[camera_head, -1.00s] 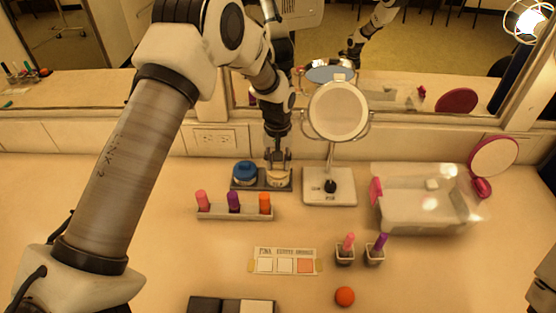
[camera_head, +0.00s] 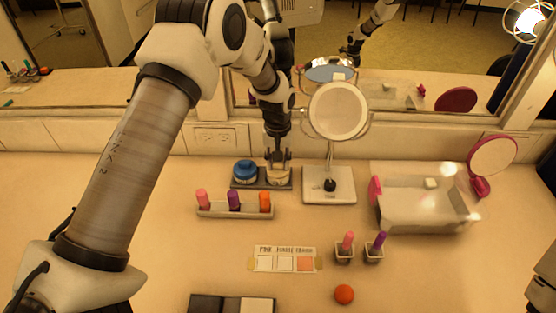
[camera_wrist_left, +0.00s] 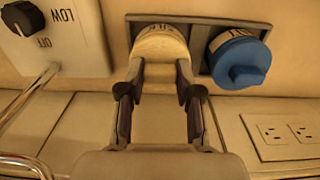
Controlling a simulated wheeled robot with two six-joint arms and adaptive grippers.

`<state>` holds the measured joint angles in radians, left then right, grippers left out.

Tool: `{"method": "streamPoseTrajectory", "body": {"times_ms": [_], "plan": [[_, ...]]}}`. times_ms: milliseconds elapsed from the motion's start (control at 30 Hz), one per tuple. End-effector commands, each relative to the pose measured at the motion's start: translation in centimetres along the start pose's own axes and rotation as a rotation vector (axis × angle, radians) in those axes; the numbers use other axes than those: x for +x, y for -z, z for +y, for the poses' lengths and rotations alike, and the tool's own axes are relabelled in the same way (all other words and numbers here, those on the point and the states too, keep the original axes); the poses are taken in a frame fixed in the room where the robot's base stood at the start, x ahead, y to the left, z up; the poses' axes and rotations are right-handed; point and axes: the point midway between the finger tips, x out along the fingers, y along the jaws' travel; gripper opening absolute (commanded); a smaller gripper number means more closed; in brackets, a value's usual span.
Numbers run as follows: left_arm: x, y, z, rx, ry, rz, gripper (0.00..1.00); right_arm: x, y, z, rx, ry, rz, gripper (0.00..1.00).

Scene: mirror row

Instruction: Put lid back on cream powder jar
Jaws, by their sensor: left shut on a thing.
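The cream powder jar (camera_head: 279,179) stands in a dark tray (camera_head: 262,187) beside a blue-lidded jar (camera_head: 245,172). My left gripper (camera_head: 278,158) points down over the cream jar. In the left wrist view its fingers (camera_wrist_left: 160,76) are shut on the cream lid (camera_wrist_left: 160,46), at its raised grip. The lid is at the top of the jar; I cannot tell whether it is fully seated. A strip of the jar's lettered label shows beyond it. The blue lid (camera_wrist_left: 243,62) stands to the right there. My right gripper is out of view.
A round mirror on a white stand (camera_head: 329,188) is close right of the tray. A lipstick rack (camera_head: 235,212) lies in front. A clear bin (camera_head: 420,218) and a pink hand mirror (camera_head: 492,157) are at right. An orange ball (camera_head: 344,294) lies near the front.

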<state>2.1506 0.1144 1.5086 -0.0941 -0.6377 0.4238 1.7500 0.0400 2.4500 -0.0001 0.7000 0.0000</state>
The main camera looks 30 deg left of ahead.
Motion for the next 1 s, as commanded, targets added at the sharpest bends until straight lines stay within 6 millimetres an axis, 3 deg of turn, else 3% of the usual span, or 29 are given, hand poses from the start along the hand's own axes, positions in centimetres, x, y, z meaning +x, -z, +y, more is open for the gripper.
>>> {"method": "streamPoseTrajectory", "body": {"times_ms": [867,900,967,1000], "plan": [[0.08,0.01,0.00,0.000,0.000,0.000,0.05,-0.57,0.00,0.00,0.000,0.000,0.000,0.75],[0.08,0.01,0.00,0.000,0.000,0.000,0.38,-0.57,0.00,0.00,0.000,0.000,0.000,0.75],[0.07,0.01,0.00,0.000,0.000,0.000,0.59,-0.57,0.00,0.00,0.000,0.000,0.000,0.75],[0.07,0.01,0.00,0.000,0.000,0.000,0.63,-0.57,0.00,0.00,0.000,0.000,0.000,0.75]]}}
